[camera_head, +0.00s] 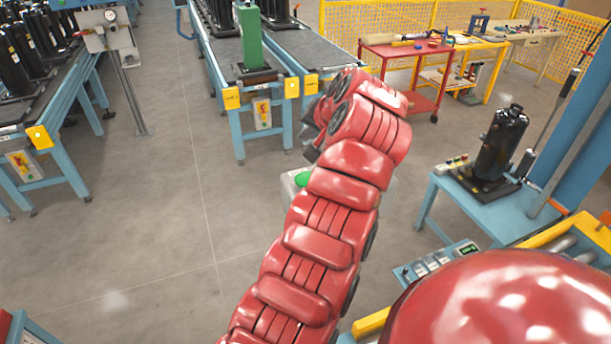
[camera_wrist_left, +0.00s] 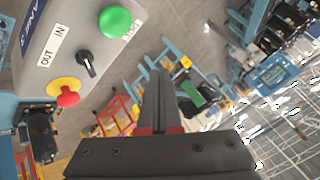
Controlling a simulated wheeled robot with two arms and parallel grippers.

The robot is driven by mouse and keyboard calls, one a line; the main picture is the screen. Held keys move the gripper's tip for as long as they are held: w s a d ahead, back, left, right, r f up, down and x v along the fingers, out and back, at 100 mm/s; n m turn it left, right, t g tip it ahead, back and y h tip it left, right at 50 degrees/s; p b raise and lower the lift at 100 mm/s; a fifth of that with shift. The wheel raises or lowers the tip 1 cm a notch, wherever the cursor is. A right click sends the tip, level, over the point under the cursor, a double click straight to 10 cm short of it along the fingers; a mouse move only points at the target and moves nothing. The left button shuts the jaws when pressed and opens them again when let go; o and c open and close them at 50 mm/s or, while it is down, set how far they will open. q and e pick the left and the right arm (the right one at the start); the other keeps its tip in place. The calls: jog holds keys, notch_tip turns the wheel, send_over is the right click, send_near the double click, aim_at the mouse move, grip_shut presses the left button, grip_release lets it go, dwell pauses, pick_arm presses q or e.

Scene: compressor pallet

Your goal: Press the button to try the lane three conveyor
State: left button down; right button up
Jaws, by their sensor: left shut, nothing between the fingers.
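In the left wrist view, a grey control box marked LANE 3 (camera_wrist_left: 62,22) fills the upper left. It carries a round green button (camera_wrist_left: 115,22), a black selector switch (camera_wrist_left: 86,62) with IN and OUT labels, and a red knob on yellow (camera_wrist_left: 66,94). My left gripper (camera_wrist_left: 160,75) is shut and empty, its fingers apart from the green button, which lies up and left of them in this view. In the head view, the green button (camera_head: 302,180) shows beside my red left arm, which hides most of the box. My right gripper is out of view.
Roller conveyors (camera_head: 212,50) with black compressors stand at the back. A red cart (camera_head: 410,70) stands beyond my arm. A blue bench (camera_head: 490,205) with a black compressor (camera_head: 500,145) is at the right. Grey floor (camera_head: 150,220) is clear at the left.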

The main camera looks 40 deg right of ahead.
pick_arm(q)
jog(key=shift+f, duration=0.15)
jog(key=b, duration=0.1)
send_over(301, 171)
jog(key=s, duration=0.4)
jog(key=f, duration=0.7)
jog(key=shift+w+a, duration=0.25)
jog(key=shift+a, duration=0.1)
jog(key=shift+f, duration=0.7)
jog(key=shift+f+b, duration=0.1)
jog(key=shift+b, duration=0.3)
jog(key=shift+f+b, duration=0.3)
jog(key=shift+b, duration=0.05)
